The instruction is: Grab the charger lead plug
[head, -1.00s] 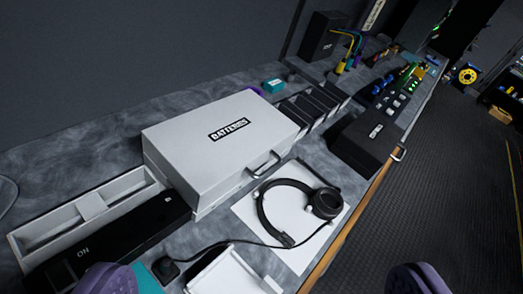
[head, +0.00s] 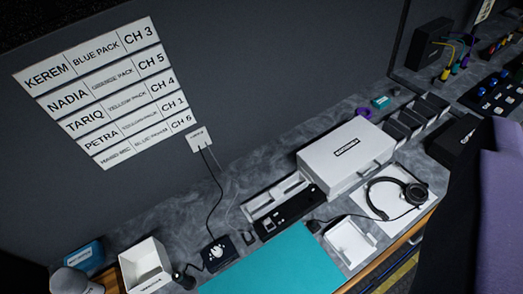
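A white box (head: 201,139) is on the wall, and a black lead (head: 214,185) and a thinner grey lead run down from it to the counter. The black lead reaches a black unit (head: 219,253) on the counter. A small dark piece (head: 250,238) lies near the grey lead's lower end, left of the black charger strip; it may be the plug, but it is too small to tell. A large purple and black part (head: 500,200), seemingly mine, fills the right edge. No pair of fingertips shows, so I cannot tell how my gripper stands. It is far from the leads in the picture.
A white batteries case (head: 345,155) stands behind a headset (head: 411,194) on white paper. A white tray (head: 350,240), a teal mat (head: 278,268), a white bin (head: 146,264) and a blue box (head: 84,256) crowd the counter's front. Name labels (head: 100,90) hang on the wall.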

